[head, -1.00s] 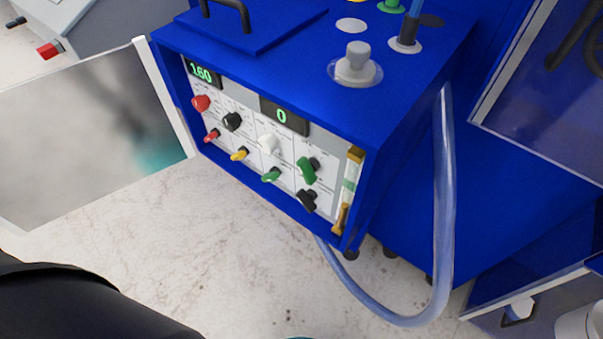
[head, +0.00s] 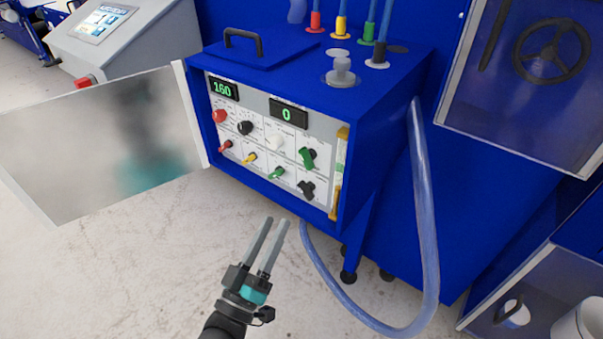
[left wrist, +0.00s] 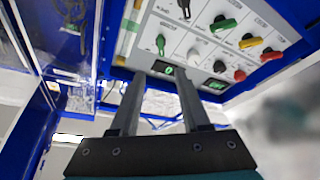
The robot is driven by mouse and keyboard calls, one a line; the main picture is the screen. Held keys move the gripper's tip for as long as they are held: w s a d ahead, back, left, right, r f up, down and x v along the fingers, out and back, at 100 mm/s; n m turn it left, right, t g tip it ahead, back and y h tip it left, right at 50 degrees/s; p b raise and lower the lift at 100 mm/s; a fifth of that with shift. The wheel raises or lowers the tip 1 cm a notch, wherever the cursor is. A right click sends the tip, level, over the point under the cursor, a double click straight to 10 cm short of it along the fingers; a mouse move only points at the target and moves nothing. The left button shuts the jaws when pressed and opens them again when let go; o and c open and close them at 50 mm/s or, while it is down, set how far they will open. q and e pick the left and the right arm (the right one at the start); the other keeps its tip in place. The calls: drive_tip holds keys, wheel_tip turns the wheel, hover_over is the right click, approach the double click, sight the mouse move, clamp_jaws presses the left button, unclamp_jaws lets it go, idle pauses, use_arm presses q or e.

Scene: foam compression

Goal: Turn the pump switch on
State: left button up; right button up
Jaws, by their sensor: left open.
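The control panel (head: 264,165) is set in the front of a blue cabinet and carries several switches. The upper row has a red knob (head: 220,116), a black knob (head: 245,128), a white knob (head: 275,141) and a green switch (head: 307,157). Below are red, yellow and green small switches and a black switch (head: 306,189). I cannot read which one is the pump switch. My left gripper (head: 275,222) is open and empty, in front of and below the panel, apart from it. In the left wrist view the panel (left wrist: 205,35) appears upside down beyond the fingers. My right gripper is not in view.
Two displays read 160 (head: 223,90) and 0 (head: 288,113). An open cover (head: 100,145) stands out at the panel's left. A clear hose (head: 428,230) loops down at the right. A grey console (head: 125,40) is behind. The floor before the panel is free.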

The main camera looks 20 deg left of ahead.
sight(305, 163)
use_arm(q)
drive_tip(key=x, duration=1.5)
drive_tip(key=shift+f, duration=0.15)
clamp_jaws()
